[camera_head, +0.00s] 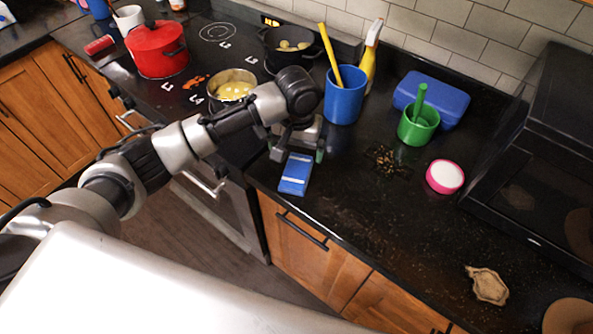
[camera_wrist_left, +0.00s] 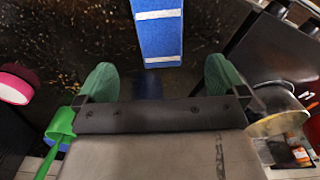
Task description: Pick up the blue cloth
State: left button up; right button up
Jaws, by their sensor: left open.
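The blue cloth (camera_head: 295,174), with white stripes, lies flat on the black counter near its front edge. It also shows in the left wrist view (camera_wrist_left: 161,40), beyond the fingertips and roughly between them. My left gripper (camera_head: 298,150) is directly behind the cloth in the head view. Its green-tipped fingers (camera_wrist_left: 162,80) are open with nothing between them, and the cloth is not gripped. Whether a finger touches the cloth, I cannot tell. My right gripper is not in view.
A blue cup (camera_head: 343,97) with a yellow utensil and a spray bottle (camera_head: 370,58) stand behind the gripper. A green cup (camera_head: 418,124), blue box (camera_head: 433,97) and pink-rimmed dish (camera_head: 445,176) are to the right. The stove with a red pot (camera_head: 158,52) is left.

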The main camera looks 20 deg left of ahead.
aim_at(297, 169)
pick_arm(q)
notch_tip(297, 169, down, 2)
jog(key=shift+f+p, duration=0.4)
jog(key=shift+f, duration=0.25)
notch_tip(297, 169, down, 4)
jog(key=shift+f+p, duration=0.15)
jog(key=shift+p, duration=0.35)
jog(key=shift+c, duration=0.5)
jog(key=c, duration=1)
